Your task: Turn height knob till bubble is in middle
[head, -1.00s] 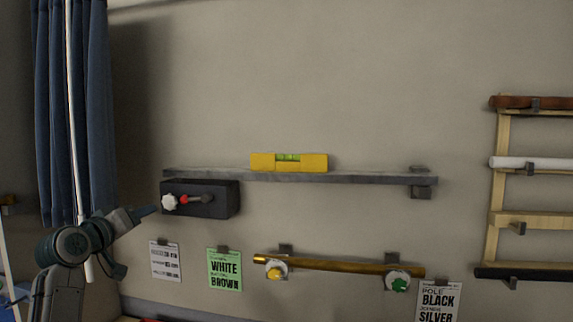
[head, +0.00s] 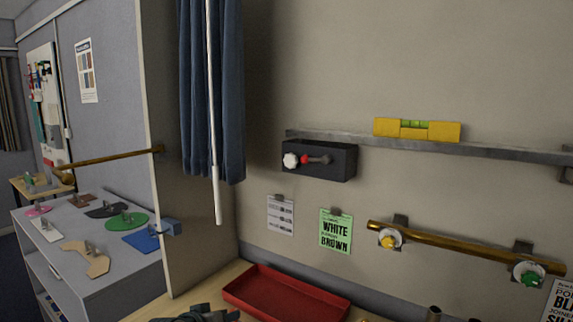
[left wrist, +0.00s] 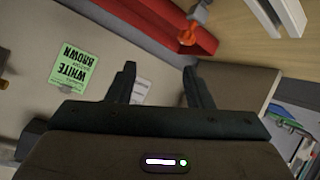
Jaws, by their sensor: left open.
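A yellow spirit level (head: 445,132) sits on a long grey shelf (head: 510,152) on the wall. Its green vial (head: 411,124) shows, but the bubble is too small to place. My left gripper (left wrist: 160,82) is open and empty in the left wrist view, away from the knob. In the head view only a dark part of my left arm shows at the bottom edge. My right gripper is not seen.
A red tray (head: 285,296) lies on the wooden bench below. A brass pole (head: 460,246) hangs on the wall at right. A blue curtain (head: 212,90) with a white rod (head: 217,195) hangs left of the box. The wall around the knob is clear.

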